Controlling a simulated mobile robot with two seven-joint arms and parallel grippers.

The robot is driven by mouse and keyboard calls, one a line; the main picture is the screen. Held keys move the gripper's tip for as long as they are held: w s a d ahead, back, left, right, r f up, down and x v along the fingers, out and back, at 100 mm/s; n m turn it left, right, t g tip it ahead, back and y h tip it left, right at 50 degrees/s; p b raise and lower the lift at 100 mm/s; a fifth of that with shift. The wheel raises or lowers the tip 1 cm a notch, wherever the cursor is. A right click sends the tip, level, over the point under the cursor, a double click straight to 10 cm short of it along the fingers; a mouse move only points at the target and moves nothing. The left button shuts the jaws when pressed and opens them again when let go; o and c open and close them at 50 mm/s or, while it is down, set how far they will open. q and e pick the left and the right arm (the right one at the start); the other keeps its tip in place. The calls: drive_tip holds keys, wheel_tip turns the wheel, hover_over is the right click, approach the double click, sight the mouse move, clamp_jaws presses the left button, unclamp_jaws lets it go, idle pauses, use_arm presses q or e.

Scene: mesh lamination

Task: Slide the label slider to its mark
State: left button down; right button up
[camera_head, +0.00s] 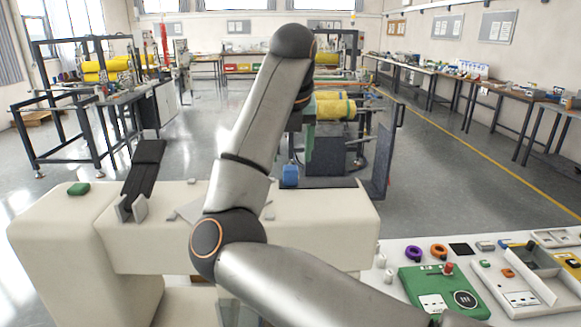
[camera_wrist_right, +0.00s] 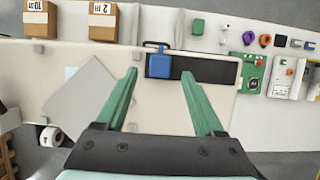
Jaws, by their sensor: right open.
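A blue block (camera_wrist_right: 160,66) with a dark thin handle-like frame at its far side sits at the left end of a dark strip (camera_wrist_right: 208,70) on the pale bench. I take it for the label slider; no mark can be made out. The blue block also shows in the head view (camera_head: 290,176), just right of my arm. My right gripper (camera_wrist_right: 160,72) is open, its two green fingers apart. In the wrist view the fingertips frame the block from left and right; contact cannot be told. My left gripper is not in view.
A grey sheet (camera_wrist_right: 88,95) lies left of the gripper. Two brown boxes (camera_wrist_right: 103,21) stand at the far edge. A green board (camera_head: 440,285) with a red knob and a pale tray (camera_head: 540,290) with small parts lie at the right. A dark upright panel (camera_head: 384,160) stands behind the bench.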

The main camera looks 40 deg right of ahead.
sight(291, 167)
drive_tip(key=shift+p+x, duration=0.4)
drive_tip(key=shift+x, duration=2.25)
clamp_jaws()
